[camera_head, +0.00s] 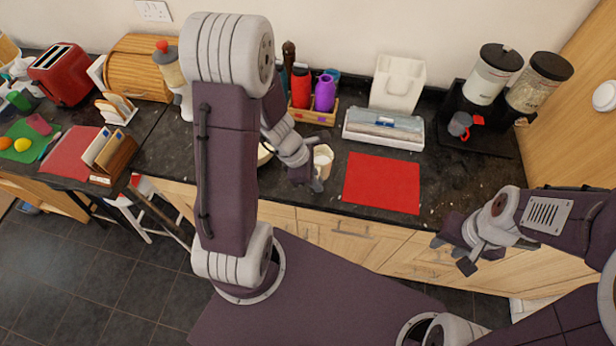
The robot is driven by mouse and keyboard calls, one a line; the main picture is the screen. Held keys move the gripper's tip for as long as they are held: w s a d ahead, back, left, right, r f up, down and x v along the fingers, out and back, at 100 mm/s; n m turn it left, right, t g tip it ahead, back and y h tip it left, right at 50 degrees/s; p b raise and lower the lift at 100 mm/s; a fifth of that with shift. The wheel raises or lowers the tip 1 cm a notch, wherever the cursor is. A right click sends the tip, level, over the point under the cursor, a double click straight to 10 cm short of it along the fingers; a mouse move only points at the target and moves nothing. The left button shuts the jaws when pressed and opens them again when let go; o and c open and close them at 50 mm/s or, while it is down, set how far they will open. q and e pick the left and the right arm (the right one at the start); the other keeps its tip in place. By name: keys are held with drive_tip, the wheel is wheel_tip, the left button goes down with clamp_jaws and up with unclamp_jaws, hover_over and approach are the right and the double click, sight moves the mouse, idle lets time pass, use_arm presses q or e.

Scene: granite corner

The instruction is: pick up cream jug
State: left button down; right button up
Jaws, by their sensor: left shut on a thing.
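The cream jug (323,156) is a small pale cup-shaped vessel at the front edge of the dark counter, left of the red mat. My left gripper (316,177) is at the jug and shut on it. The fingers cover part of the jug's lower side. The jug looks about upright; whether its base touches the counter cannot be told. My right gripper (454,254) is open and empty in front of the cabinet fronts, below counter height.
A red mat (382,183) lies right of the jug. Behind it are a white tray (384,129) and a wooden caddy (316,113) of bottles. A pale dish is partly hidden behind my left arm. Dispensers (540,85) stand at the right.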

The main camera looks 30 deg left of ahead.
use_arm(q)
drive_tip(key=s+d+r, duration=0.2)
drive_tip(key=d+r, duration=0.1)
drive_tip(key=d, duration=0.1)
drive_tip(key=shift+d, duration=0.35)
drive_tip(key=shift+s+r, duration=0.1)
idle(1.2)
